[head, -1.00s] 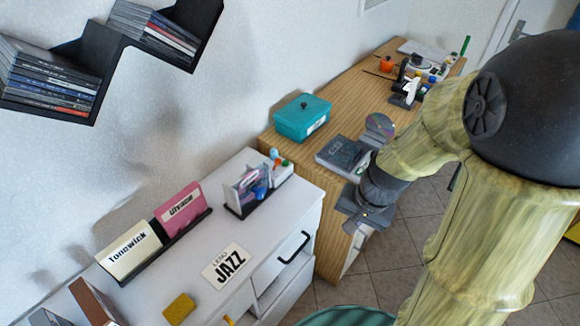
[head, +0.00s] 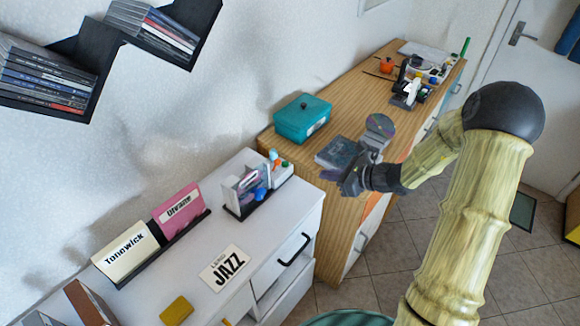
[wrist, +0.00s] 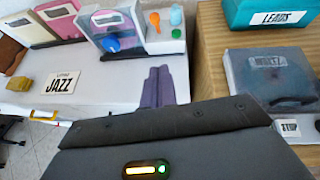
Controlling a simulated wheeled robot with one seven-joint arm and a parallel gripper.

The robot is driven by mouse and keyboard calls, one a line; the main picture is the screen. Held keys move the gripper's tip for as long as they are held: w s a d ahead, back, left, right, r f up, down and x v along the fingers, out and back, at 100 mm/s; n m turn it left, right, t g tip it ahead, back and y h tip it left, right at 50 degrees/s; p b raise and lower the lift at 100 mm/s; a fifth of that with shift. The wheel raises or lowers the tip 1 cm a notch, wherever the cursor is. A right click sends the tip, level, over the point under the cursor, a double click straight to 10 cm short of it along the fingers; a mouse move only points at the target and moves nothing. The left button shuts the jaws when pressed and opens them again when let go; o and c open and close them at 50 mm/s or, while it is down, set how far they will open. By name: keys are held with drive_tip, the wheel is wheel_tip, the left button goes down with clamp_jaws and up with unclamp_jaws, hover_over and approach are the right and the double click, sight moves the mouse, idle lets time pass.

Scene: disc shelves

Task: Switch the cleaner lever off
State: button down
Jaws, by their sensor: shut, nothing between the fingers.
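I cannot read a label naming the cleaner or its lever. A small upright unit (head: 245,190) with a clear front, a pinkish disc and a dark base stands on the white cabinet. A blue knob (wrist: 112,43) sits low on its front in the wrist view; whether it is the lever, I cannot tell. My gripper (head: 345,182) is in the air to the right of this unit, pointing left towards it. In the wrist view its fingers (wrist: 158,85) are together and empty, apart from the unit.
A white holder (head: 281,170) with small coloured items adjoins the unit. A teal box (head: 302,118) and a grey case (head: 338,153) are on the wooden desk. Two label cards, a JAZZ card (head: 224,267) and a yellow block (head: 177,311) are left on the cabinet.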

drive_tip(key=p, duration=0.3)
approach(275, 165)
drive_tip(key=shift+d+f+x, duration=0.25)
drive_tip(key=shift+f+x, duration=0.05)
drive_tip(key=shift+x, duration=2.05)
drive_tip(key=shift+w, duration=0.1)
drive_tip(key=shift+d+r+p, duration=0.1)
drive_tip(key=shift+p, duration=0.2)
drive_tip(key=shift+w, duration=0.1)
